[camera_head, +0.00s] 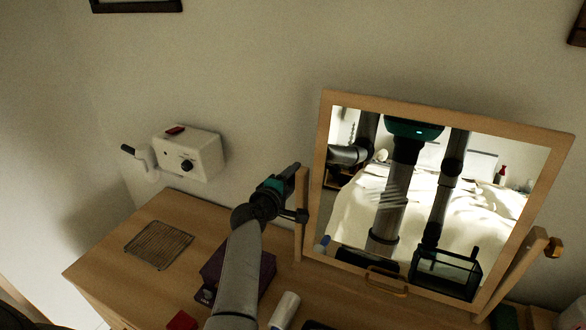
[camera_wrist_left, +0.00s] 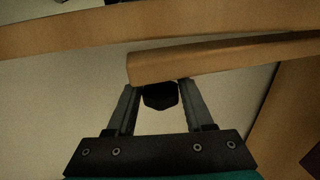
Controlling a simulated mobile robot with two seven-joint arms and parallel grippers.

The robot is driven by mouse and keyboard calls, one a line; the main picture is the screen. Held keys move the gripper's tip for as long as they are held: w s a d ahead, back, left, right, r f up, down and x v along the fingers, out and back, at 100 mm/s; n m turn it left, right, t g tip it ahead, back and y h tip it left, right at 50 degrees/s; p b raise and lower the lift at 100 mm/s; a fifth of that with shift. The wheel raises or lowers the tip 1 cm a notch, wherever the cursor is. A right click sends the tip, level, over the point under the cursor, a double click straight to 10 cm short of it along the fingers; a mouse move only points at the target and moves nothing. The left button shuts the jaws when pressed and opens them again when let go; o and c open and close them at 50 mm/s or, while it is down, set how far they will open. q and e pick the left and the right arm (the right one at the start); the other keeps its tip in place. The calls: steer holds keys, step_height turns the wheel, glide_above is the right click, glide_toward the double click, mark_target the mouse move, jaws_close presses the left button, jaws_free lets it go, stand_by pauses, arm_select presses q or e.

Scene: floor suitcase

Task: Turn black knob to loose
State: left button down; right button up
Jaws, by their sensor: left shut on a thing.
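The black knob (camera_wrist_left: 160,95) sits at the end of a wooden mirror post (camera_wrist_left: 215,57) in the left wrist view. My left gripper (camera_wrist_left: 160,88) is shut on the knob, with one finger on each side of it. In the head view my left gripper (camera_head: 293,192) is at the left post (camera_head: 300,225) of the tilting mirror (camera_head: 450,115). The knob is not clear there, being hidden by the gripper. My right gripper is not directly in view.
The mirror stands on a wooden dresser (camera_head: 115,275). A white box with a crank (camera_head: 190,155) is on the wall. A wire rack (camera_head: 158,245), a dark purple box (camera_head: 255,278) and a white cylinder (camera_head: 284,310) lie around my left arm. A wooden knob (camera_head: 554,248) is on the right post.

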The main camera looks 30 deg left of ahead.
arm_select(q)
steer(key=shift+r+g+p, duration=0.15)
steer(key=shift+g+p, duration=0.55)
steer(key=shift+g, duration=0.3)
steer(key=g, duration=0.3)
steer(key=shift+g, duration=1.9)
arm_select(e)
steer(key=shift+r, duration=1.1)
arm_select(q)
steer(key=shift+f, duration=0.2)
steer(key=shift+c, duration=1.5)
jaws_free()
steer(key=shift+r, duration=0.15)
steer(key=a+v, duration=0.1)
steer(key=v, duration=1.4)
steer(key=shift+d+b, duration=0.25)
steer(key=shift+b, duration=0.2)
arm_select(e)
steer(key=shift+f, duration=0.5)
